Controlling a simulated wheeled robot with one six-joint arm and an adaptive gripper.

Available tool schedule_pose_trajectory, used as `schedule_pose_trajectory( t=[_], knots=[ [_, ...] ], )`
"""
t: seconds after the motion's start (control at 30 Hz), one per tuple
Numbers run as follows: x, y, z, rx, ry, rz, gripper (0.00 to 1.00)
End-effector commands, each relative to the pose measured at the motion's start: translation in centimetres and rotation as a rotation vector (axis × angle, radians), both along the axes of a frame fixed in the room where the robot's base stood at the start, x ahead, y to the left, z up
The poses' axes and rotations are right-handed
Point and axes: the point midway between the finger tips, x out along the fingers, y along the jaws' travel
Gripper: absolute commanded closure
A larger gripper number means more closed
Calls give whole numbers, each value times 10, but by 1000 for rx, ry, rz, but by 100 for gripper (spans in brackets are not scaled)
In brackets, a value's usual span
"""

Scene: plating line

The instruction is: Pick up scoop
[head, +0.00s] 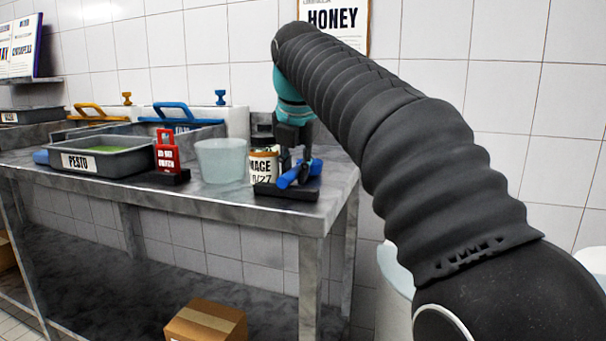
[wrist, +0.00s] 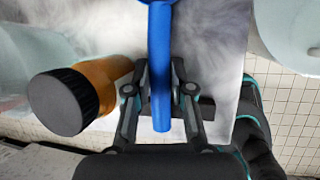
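The scoop is blue; in the head view the scoop (head: 288,180) is at the right end of the steel table, at a black rest (head: 287,192). In the wrist view its straight blue handle (wrist: 160,65) runs down between the two fingers of my gripper (wrist: 161,85). Narrow gaps seem to show between the handle and the fingers, so the gripper looks open around it. In the head view my gripper (head: 297,160) is low over the scoop.
A labelled jar with a dark lid (head: 263,165) stands close left of the scoop; it also shows in the wrist view (wrist: 62,102). A translucent tub (head: 221,160), a red tag on a stand (head: 166,153) and a pesto pan (head: 103,163) are farther left. The table's right edge is near.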

Motion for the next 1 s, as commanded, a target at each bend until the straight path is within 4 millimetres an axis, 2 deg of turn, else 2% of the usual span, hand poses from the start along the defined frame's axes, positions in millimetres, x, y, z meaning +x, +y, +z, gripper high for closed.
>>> schedule_pose_trajectory(
  t=[0.47,0.67,0.8,1.0],
  knots=[
    [0,0,4,1,-1,0,100],
    [0,0,22,1,-1,0,100],
    [1,1,47,1,-3,0,100],
    [14,-41,70,1,-2,-7,100]
  ],
)
